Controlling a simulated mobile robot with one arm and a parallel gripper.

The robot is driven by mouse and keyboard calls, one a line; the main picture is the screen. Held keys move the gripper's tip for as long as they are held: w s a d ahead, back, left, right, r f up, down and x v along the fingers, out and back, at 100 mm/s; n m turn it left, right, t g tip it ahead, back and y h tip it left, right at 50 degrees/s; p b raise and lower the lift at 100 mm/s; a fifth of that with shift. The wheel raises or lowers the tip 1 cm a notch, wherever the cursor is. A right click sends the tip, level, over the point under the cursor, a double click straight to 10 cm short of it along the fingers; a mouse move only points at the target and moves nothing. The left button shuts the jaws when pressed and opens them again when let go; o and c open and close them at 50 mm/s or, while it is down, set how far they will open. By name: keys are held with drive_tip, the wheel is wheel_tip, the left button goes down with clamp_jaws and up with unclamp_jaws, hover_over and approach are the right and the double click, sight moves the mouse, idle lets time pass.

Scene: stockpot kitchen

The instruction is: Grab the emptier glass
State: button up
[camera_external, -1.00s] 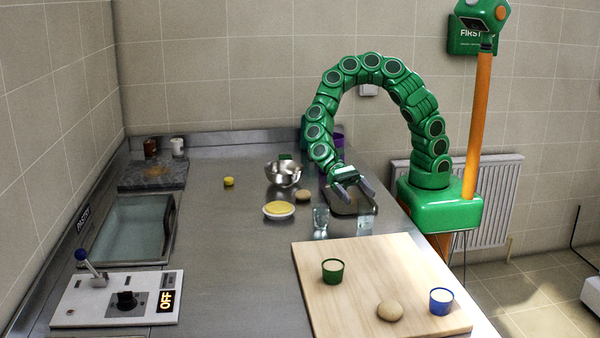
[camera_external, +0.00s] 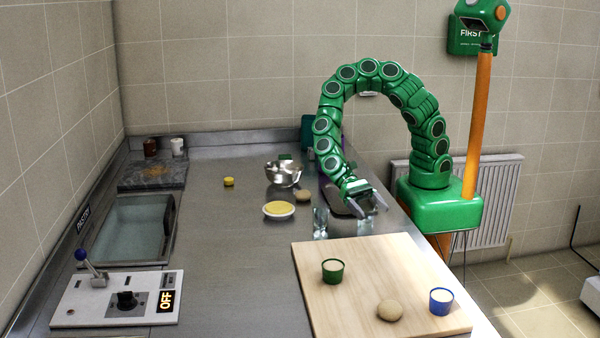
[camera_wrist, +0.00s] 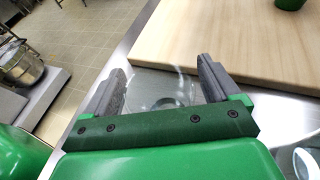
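Two small clear glasses stand on the steel counter by the back edge of the wooden board. The left glass (camera_external: 320,223) is clear of my gripper. The right glass (camera_external: 364,228) is just below my gripper (camera_external: 374,210). My gripper is open, its fingers pointing down toward that glass. In the wrist view my gripper (camera_wrist: 163,70) has its two fingers apart, with a clear glass (camera_wrist: 165,92) showing between them. The other glass (camera_wrist: 306,162) shows partly at the lower right corner. How much each glass holds is too faint to tell.
The wooden board (camera_external: 350,260) holds a green cup (camera_external: 332,271), a blue cup (camera_external: 441,301) and a round tan item (camera_external: 390,310). A yellow-filled dish (camera_external: 278,210), a tan lump (camera_external: 303,196) and a metal bowl (camera_external: 283,173) stand behind the glasses.

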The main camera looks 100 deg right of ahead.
drive_tip(key=c, duration=1.1)
drive_tip(key=shift+r, duration=0.25)
drive_tip(key=shift+s+d+r, duration=1.45)
drive_tip(key=shift+s+r, duration=0.3)
drive_tip(key=shift+r, duration=0.3)
drive_tip(key=shift+s+d+r, duration=1.45)
drive_tip(key=shift+s+r, duration=0.3)
drive_tip(key=shift+r, duration=0.3)
drive_tip(key=shift+s+d+r, duration=1.45)
drive_tip(key=shift+s+r, duration=0.3)
drive_tip(key=shift+r, duration=0.3)
drive_tip(key=shift+d+r, duration=0.1)
drive_tip(key=shift+d, duration=0.05)
